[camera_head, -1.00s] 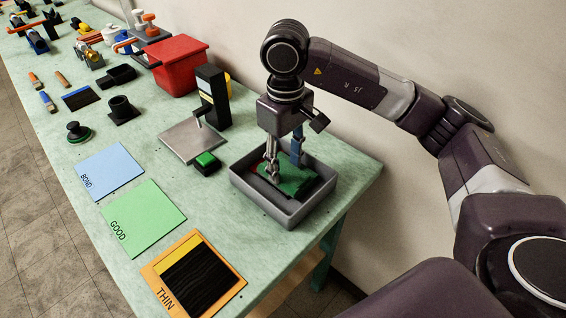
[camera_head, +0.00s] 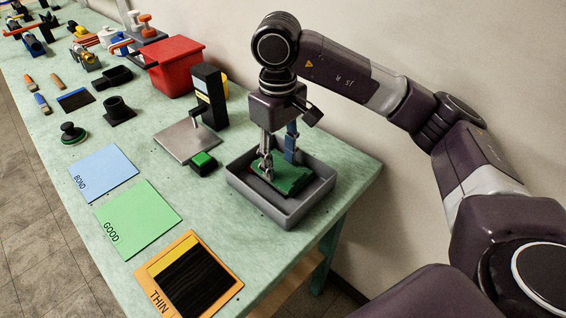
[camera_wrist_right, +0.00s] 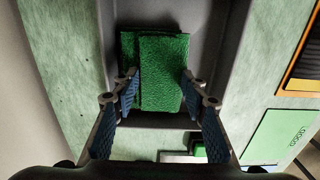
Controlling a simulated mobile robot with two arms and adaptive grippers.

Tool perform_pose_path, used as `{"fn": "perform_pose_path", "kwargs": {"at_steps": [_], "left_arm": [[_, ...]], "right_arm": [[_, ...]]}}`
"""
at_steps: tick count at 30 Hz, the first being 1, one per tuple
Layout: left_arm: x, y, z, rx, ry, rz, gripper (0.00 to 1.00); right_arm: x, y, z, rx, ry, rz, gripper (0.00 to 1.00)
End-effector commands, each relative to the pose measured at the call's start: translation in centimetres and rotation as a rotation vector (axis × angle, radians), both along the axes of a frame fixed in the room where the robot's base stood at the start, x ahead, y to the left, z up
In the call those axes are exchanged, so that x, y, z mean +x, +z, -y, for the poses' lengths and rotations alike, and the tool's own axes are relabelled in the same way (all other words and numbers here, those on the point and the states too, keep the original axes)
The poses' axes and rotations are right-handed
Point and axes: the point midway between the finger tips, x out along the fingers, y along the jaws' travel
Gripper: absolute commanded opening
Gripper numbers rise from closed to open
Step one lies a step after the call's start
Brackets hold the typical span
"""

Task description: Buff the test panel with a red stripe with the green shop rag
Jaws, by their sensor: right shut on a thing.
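The green shop rag (camera_head: 285,180) is folded, within the outline of a grey tray (camera_head: 290,212) near the table's right end. My right gripper (camera_head: 278,160) points down and is shut on the rag. In the right wrist view the rag (camera_wrist_right: 163,65) sits between the two blue-padded fingers of the gripper (camera_wrist_right: 160,90). I cannot tell whether it touches the tray floor. No panel with a red stripe can be made out now. A black panel with a yellow stripe (camera_head: 197,290) lies on the orange THIN mat (camera_head: 160,271). My left gripper is out of view.
A green GOOD mat (camera_head: 140,215) and a blue BOND mat (camera_head: 103,172) lie bare at the front. A metal plate with a black stand (camera_head: 210,95) stands left of the tray.

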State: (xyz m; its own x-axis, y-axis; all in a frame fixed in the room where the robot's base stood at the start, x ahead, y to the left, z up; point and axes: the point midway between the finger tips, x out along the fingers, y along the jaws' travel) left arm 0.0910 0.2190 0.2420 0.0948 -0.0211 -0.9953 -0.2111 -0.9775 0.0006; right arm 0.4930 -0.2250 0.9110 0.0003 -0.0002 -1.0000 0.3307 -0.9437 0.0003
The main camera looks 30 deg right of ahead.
Motion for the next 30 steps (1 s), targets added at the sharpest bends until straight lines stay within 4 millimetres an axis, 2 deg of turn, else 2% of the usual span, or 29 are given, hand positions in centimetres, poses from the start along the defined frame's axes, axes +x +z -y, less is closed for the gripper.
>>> {"fn": "perform_pose_path", "kwargs": {"at_steps": [11,24,30], "left_arm": [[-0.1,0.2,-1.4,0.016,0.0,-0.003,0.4],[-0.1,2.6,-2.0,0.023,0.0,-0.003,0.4],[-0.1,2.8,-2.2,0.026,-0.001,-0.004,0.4]], "right_arm": [[0.0,0.2,0.0,0.001,0.0,0.0,0.17],[0.0,4.4,0.0,0.0,0.0,0.001,0.17],[0.0,5.0,0.0,0.001,0.0,-0.001,0.17]]}}
